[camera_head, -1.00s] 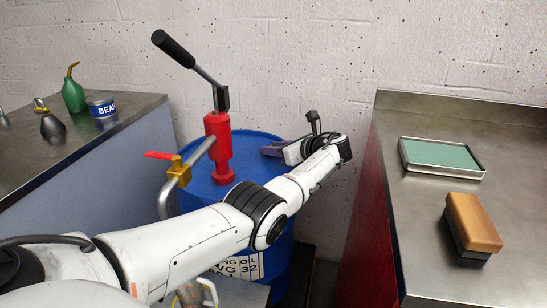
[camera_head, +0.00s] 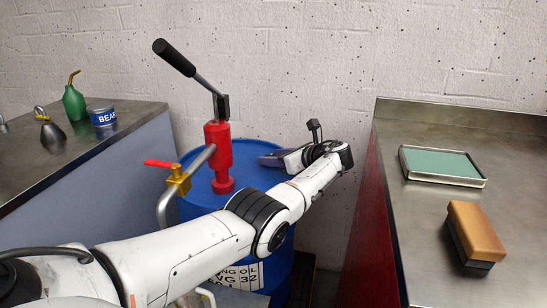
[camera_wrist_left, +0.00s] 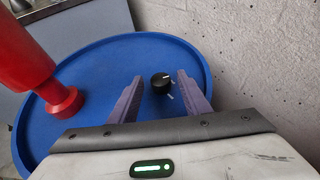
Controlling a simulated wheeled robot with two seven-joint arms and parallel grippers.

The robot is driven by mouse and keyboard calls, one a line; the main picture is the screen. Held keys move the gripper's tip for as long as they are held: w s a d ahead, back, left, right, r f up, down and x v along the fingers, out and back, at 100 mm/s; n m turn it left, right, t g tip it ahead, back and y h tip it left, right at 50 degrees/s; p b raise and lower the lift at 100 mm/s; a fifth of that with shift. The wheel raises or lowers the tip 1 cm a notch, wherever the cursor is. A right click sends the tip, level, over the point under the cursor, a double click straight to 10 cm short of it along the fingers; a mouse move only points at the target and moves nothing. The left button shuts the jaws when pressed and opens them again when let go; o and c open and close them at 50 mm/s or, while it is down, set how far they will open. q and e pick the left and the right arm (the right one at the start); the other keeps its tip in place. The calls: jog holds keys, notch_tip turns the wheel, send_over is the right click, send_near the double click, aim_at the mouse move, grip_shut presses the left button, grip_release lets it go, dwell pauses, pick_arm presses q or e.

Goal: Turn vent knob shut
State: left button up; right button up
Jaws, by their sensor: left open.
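The vent knob (camera_wrist_left: 161,82) is a small black round knob with a white line on its top. It sits on the blue drum lid (camera_wrist_left: 100,70), near the rim on the wall side, with a white mark on the lid close by. My left gripper (camera_wrist_left: 160,76) is open. Its two purple fingers lie on either side of the knob in the wrist view, with visible gaps; I cannot tell how far above the lid they are. In the head view my left gripper (camera_head: 268,158) is over the drum's far right part and the knob is hidden.
A red hand pump (camera_head: 218,155) with a lever and a pipe with a red-handled tap (camera_head: 175,178) stand at the drum's left. The wall is close behind. A right bench holds a green-topped tray (camera_head: 440,164) and a brush (camera_head: 474,232); a left bench holds bottles and a can.

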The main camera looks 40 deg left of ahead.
pick_arm(q)
jog(key=p+v, duration=0.2)
jog(key=v, duration=0.4)
jog(key=shift+d+r, duration=0.15)
jog(key=shift+d, duration=0.05)
jog(key=shift+d+r+p, duration=0.15)
jog(key=shift+d+p, duration=0.15)
jog(key=shift+d, duration=0.1)
pick_arm(e)
jog(key=shift+d+r, duration=0.1)
jog(key=shift+r, duration=0.55)
